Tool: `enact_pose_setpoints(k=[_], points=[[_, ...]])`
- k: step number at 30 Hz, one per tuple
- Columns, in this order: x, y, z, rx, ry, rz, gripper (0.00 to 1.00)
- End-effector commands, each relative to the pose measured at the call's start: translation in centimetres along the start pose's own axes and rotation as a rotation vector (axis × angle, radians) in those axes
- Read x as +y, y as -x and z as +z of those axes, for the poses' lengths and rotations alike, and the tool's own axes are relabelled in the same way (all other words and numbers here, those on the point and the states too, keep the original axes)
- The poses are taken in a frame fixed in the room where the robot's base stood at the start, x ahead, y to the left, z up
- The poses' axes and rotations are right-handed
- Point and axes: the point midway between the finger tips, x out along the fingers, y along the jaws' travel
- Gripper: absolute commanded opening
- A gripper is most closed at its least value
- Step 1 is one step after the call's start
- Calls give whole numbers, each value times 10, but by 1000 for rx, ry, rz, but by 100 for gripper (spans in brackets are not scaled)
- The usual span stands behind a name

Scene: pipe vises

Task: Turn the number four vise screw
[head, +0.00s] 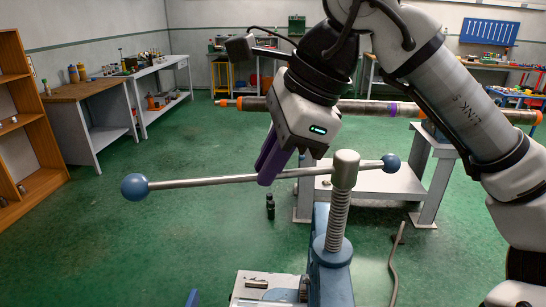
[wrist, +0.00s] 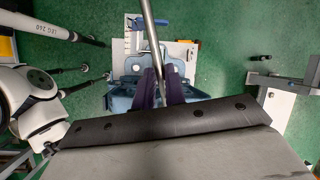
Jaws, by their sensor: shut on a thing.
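The vise screw (head: 336,222) is a grey upright threaded rod standing in the blue vise body (head: 330,280). A steel handle bar (head: 205,182) passes through its head (head: 345,168), with a blue ball at each end, the left ball (head: 134,187) far out and the right one (head: 391,163) close in. My gripper (head: 268,178), with purple fingers, is shut on the bar left of the screw head. In the wrist view the bar (wrist: 151,35) runs between the fingers (wrist: 161,76). No vise number is readable.
A long pipe (head: 370,107) with orange ends lies behind on a grey stand (head: 432,180). A small black object (head: 270,207) is on the floor. A light plate (head: 262,285) sits beside the vise. Workbenches line the walls. The green floor at left is clear.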

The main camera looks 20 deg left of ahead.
Motion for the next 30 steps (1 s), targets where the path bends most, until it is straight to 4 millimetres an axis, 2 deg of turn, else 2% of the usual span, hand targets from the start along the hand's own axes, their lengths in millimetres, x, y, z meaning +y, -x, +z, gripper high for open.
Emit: enact_pose_setpoints(k=[1,23,24,28,30], points=[[2,-5,-2,9,7,15,0],[3,-5,-1,4,34,26,0],[2,-5,-1,3,34,25,16],[2,-4,0,0,34,22,33],[2,-4,0,-1,34,21,34]])
